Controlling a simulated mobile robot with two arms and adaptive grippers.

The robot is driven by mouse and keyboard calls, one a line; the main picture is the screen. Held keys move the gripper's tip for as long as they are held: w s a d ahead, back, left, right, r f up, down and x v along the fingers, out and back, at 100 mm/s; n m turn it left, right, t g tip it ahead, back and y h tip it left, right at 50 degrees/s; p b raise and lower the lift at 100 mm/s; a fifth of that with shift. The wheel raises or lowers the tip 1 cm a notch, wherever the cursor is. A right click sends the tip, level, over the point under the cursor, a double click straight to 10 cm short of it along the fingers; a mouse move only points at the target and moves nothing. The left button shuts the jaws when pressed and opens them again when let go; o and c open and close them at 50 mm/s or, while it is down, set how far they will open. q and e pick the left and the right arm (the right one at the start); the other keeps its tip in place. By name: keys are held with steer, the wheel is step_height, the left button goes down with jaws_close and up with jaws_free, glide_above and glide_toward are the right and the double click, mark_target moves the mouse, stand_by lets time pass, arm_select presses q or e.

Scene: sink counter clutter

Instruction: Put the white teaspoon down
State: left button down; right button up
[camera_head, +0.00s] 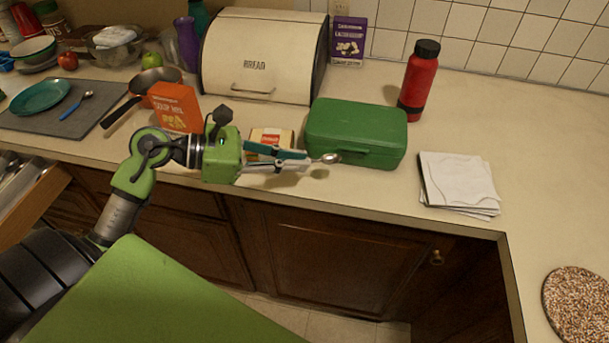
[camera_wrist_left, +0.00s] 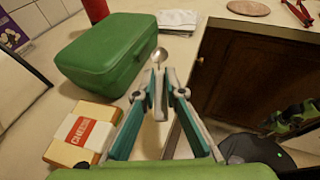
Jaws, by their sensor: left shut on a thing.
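My left gripper (camera_head: 308,160) is shut on the white teaspoon (camera_head: 330,158), in front of the green lunch box. The teaspoon's shiny bowl sticks out past the fingertips, over the counter close to its front edge. A small shadow lies on the counter below it. In the left wrist view the bowl (camera_wrist_left: 160,54) shows just beyond the closed fingertips (camera_wrist_left: 160,83), beside the green box. Most of the handle is hidden between the fingers.
The green lunch box (camera_head: 356,133) stands just behind the teaspoon. A small packaged box (camera_head: 271,137) is behind the gripper, and a soup mix box (camera_head: 175,107) is further left. Folded white cloths (camera_head: 458,183) lie to the right. Bare counter (camera_head: 401,188) lies between box and cloths.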

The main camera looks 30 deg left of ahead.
mark_target(303, 181)
arm_select(q)
steer(key=f, duration=0.1)
steer(key=w+f, duration=0.1)
steer(key=w+f+b, duration=0.1)
steer(key=shift+w+d+f, duration=0.1)
steer(key=shift+w+d, duration=0.15)
steer(key=shift+d, duration=0.05)
steer(key=f, duration=0.1)
steer(key=f+b, duration=0.1)
steer(key=f, duration=0.1)
steer(key=shift+w+f+b, duration=0.25)
steer(key=shift+f+b, duration=0.1)
